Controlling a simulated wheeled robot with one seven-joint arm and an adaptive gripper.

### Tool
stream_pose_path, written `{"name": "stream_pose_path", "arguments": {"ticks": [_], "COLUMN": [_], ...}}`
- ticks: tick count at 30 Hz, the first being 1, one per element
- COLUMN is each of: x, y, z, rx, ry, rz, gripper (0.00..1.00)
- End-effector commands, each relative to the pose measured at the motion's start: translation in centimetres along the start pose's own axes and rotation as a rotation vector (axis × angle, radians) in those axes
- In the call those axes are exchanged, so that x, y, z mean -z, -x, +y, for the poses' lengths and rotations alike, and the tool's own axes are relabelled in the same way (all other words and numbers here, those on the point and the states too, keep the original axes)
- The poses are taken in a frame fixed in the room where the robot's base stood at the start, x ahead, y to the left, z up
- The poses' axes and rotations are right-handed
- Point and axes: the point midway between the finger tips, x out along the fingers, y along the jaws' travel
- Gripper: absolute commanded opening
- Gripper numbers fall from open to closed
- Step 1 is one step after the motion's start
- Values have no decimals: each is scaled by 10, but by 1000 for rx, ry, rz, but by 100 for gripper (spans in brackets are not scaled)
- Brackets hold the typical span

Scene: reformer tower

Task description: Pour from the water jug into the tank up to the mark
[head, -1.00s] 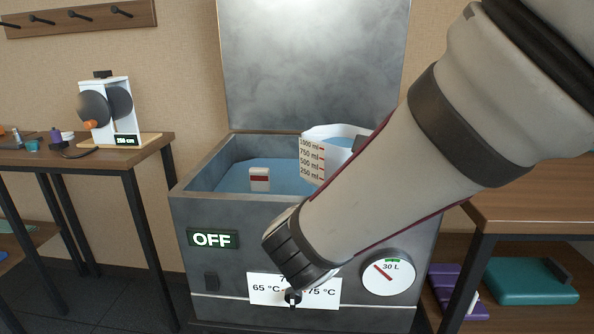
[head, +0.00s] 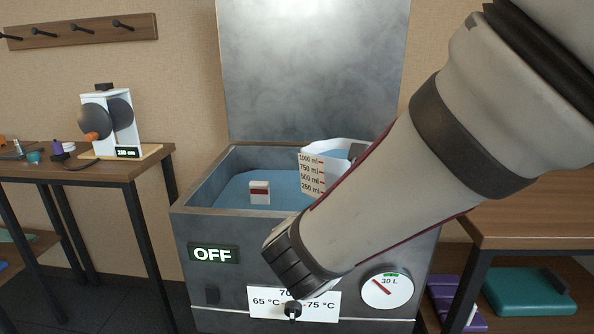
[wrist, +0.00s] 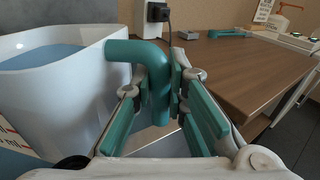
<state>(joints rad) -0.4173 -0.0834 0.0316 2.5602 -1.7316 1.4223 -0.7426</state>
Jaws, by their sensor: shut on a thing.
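The grey metal tank (head: 215,232) stands open in the head view, its lid (head: 310,70) raised behind it. Blue water (head: 232,190) lies inside, around a white plate with a dark red band (head: 260,192). The white water jug (head: 312,172), marked up to 1000 ml, appears over the tank's right part, partly hidden by my arm. It looks close to upright. In the wrist view the jug (wrist: 75,90) is at left with blue water in it. My gripper (wrist: 165,95) is shut on its teal handle (wrist: 150,55). The gripper is hidden in the head view.
The tank front has an OFF display (head: 213,254), a 30 L dial (head: 387,290), a temperature label (head: 265,300) and a black knob (head: 293,309). A table with a white device (head: 108,120) stands left. A wooden table (head: 530,215) stands right, close to the tank.

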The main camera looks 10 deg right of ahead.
Motion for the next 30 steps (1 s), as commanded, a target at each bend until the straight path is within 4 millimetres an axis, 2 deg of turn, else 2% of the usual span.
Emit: {"name": "stream_pose_path", "arguments": {"ticks": [1,22,30], "x": [-6,-37,-36], "y": [0,1,1], "z": [0,-4,-4], "rx": [1,1,1], "ry": [6,188,197], "rz": [-2,31,33], "gripper": [0,0,0]}}
